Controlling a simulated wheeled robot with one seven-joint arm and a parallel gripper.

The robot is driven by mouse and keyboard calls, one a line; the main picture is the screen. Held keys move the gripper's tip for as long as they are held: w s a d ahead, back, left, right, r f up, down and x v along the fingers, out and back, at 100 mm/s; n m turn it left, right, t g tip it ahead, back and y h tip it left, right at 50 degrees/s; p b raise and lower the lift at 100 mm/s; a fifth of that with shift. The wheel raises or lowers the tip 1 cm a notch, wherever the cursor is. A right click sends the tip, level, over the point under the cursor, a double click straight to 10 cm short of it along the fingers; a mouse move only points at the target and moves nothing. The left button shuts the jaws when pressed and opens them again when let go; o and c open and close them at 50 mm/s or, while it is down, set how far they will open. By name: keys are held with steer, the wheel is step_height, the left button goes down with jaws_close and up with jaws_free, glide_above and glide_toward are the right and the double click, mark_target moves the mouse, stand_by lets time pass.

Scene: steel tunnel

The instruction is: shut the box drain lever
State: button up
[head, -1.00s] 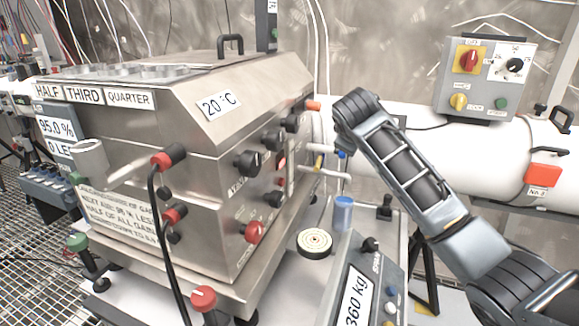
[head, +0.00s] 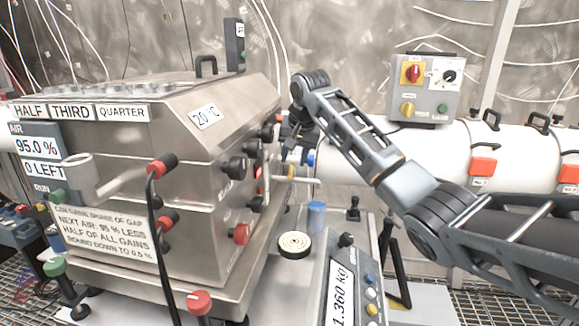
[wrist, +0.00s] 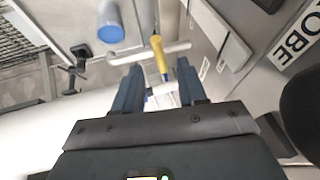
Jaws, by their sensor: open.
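A yellow-handled lever (head: 291,171) sits on thin white pipework at the right side of the steel box (head: 180,185); I take it for the box drain lever. In the wrist view the yellow handle (wrist: 160,55) points toward my gripper, crossing a white pipe. My gripper (wrist: 160,78) is open, with one blue finger on each side of the handle's line. The handle's near end lies about level with the fingertips; I cannot tell whether they touch. In the head view my gripper (head: 297,157) is small and partly hidden by my arm, close above the lever.
A blue-topped cylinder (head: 316,215) and a round disc (head: 295,244) stand below the pipes, near a scale display (head: 341,290). Black and red knobs (head: 239,234) stick out of the box side. A large white tube (head: 350,165) runs behind my arm.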

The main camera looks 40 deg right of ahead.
mark_target(291, 170)
steer(key=shift+x, duration=2.2)
jaws_close()
